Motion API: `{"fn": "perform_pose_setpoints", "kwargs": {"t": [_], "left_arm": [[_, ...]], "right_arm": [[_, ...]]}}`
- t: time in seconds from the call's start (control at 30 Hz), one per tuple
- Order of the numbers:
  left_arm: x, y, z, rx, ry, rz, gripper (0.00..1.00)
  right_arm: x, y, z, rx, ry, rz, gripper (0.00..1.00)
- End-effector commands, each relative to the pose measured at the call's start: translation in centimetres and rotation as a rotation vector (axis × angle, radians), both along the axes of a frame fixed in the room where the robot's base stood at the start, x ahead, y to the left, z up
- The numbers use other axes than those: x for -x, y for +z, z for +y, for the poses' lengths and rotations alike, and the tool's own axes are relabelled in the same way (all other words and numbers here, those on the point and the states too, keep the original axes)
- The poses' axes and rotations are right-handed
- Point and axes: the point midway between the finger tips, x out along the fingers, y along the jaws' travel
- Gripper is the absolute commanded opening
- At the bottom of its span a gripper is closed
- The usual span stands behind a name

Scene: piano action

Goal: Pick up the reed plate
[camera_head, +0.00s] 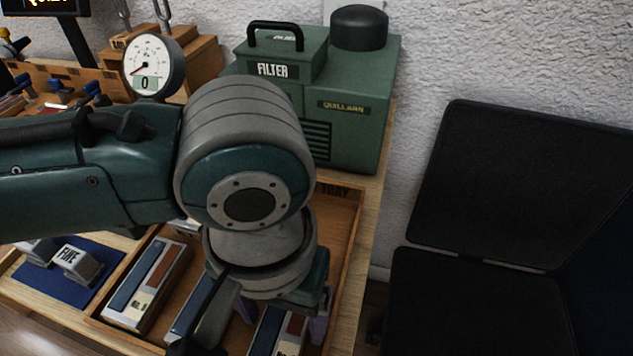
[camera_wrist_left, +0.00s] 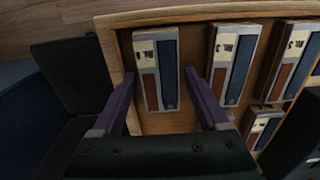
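Several reed plates lie in a wooden tray (camera_head: 352,235), each a grey-edged block with a blue strip, a brown strip and a pale label. My left gripper (camera_wrist_left: 160,78) is open, with purple fingers on both sides of the reed plate (camera_wrist_left: 157,65) nearest the tray's corner. A small gap shows between this plate and each finger. In the head view this plate (camera_head: 265,335) is partly hidden by my left arm and gripper (camera_head: 282,318). Another reed plate (camera_head: 145,287) lies farther left in the tray. My right gripper is not in view.
A green filter box (camera_head: 350,130) stands behind the tray. A round dial gauge (camera_head: 154,66) and wooden racks are at the back left. A blue mat (camera_head: 62,290) with grey blocks lies left of the tray. A black open case (camera_head: 480,300) is at the right.

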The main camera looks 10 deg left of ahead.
Motion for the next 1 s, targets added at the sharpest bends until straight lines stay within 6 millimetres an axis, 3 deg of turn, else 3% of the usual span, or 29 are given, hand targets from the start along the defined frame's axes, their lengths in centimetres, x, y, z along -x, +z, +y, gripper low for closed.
{"fn": "perform_pose_setpoints", "kwargs": {"t": [0.07,0.67,1.0], "left_arm": [[0.0,0.02,-0.01,0.0,0.0,0.0,0.67],[-0.02,0.05,0.01,0.0,0.0,0.0,0.0],[-0.05,0.65,0.0,0.0,0.0,-0.001,0.0]], "right_arm": [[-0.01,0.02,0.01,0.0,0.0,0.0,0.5],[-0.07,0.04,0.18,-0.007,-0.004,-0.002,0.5],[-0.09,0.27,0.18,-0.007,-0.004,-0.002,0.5]]}}
